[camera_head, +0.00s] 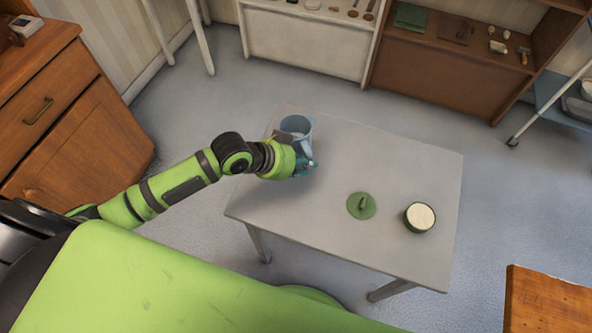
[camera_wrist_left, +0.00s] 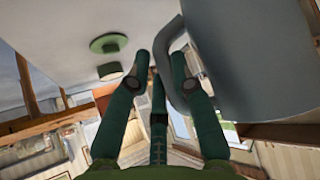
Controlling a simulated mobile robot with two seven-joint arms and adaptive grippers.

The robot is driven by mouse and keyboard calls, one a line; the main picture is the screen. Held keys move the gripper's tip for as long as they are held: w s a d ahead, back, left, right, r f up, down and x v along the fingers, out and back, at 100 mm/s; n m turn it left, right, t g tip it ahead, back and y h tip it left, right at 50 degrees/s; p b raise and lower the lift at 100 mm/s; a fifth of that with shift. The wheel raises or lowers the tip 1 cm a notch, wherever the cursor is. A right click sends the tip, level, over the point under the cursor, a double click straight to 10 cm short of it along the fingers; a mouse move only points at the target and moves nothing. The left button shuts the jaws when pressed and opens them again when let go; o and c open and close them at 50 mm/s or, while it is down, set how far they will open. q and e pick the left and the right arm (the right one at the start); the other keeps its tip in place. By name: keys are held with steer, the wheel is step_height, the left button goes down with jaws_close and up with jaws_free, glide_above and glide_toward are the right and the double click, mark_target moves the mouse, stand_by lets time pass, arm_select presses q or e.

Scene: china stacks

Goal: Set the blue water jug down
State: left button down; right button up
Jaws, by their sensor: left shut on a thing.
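The blue water jug (camera_head: 297,125) is at the far left part of the pale table (camera_head: 400,160), open end up. My left gripper (camera_head: 305,167) is at its near side, partly covering its lower body. In the left wrist view the jug (camera_wrist_left: 255,60) looks large and grey-blue at the right, and its handle runs down between the fingers of my left gripper (camera_wrist_left: 165,75). The gripper is shut on the jug's handle. The jug's base is hidden in the head view, so I cannot tell whether it touches the table. My right gripper is not in view.
A green lid-like disc with a knob (camera_head: 361,206) and a round green container with a cream top (camera_head: 419,217) stand on the right half of the table. The middle of the table is clear. A wooden cabinet (camera_head: 70,120) stands left, low shelves (camera_head: 440,65) at the back.

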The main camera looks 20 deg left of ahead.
arm_select(q)
steer(key=shift+w+a+f, duration=0.1)
steer(key=shift+a+f, duration=0.2)
steer(key=shift+f, duration=0.5)
steer(key=shift+s+a+f, duration=0.1)
steer(key=shift+a+f, duration=0.25)
steer(key=shift+f, duration=0.5)
steer(key=shift+w+a+f, duration=0.1)
steer(key=shift+a+f, duration=0.2)
steer(key=shift+f, duration=0.5)
steer(key=shift+f, duration=0.15)
steer(key=c, duration=1.1)
jaws_free()
steer(key=shift+f, duration=0.1)
steer(key=shift+r, duration=0.25)
steer(key=shift+v, duration=6)
